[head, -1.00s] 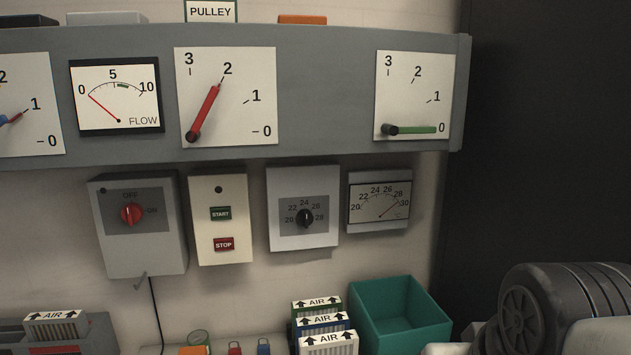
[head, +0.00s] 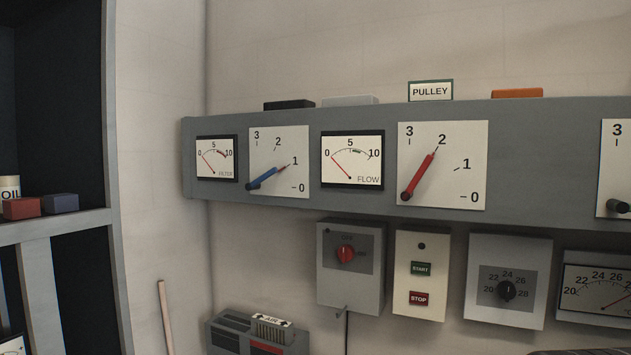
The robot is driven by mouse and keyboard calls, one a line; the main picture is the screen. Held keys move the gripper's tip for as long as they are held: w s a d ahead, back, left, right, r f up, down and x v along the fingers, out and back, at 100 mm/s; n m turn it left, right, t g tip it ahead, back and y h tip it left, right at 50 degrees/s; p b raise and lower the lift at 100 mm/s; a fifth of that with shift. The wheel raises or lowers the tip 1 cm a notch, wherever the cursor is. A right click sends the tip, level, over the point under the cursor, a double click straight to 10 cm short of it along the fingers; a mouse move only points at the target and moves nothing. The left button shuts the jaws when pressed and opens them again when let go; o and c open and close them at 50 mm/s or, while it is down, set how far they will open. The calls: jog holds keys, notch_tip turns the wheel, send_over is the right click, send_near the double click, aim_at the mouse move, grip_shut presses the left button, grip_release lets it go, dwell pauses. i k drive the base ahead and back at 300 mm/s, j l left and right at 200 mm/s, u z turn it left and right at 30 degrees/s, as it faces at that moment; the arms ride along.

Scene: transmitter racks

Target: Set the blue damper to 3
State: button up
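The blue damper is a blue lever (head: 263,181) on a white square plate (head: 294,142) marked 0 to 3, on the grey wall panel in the head view. It pivots at the plate's lower left, and its reddish tip points at 1. The 3 mark is at the plate's upper left. My gripper is not in view, and nothing is touching the lever.
A red lever (head: 420,174) to the right points at 2. The FILTER gauge (head: 217,159) and FLOW gauge (head: 352,160) flank the blue damper's plate. Switch boxes hang below the panel (head: 300,206). A dark shelf rack (head: 55,225) stands at the left.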

aim_at(255, 184)
jog(key=i+j+u, duration=0.15)
jog(key=i+j, duration=0.3)
jog(key=j, duration=0.2)
jog(key=i+j+u, duration=0.2)
jog(key=i+j, duration=0.25)
jog(key=j, duration=0.15)
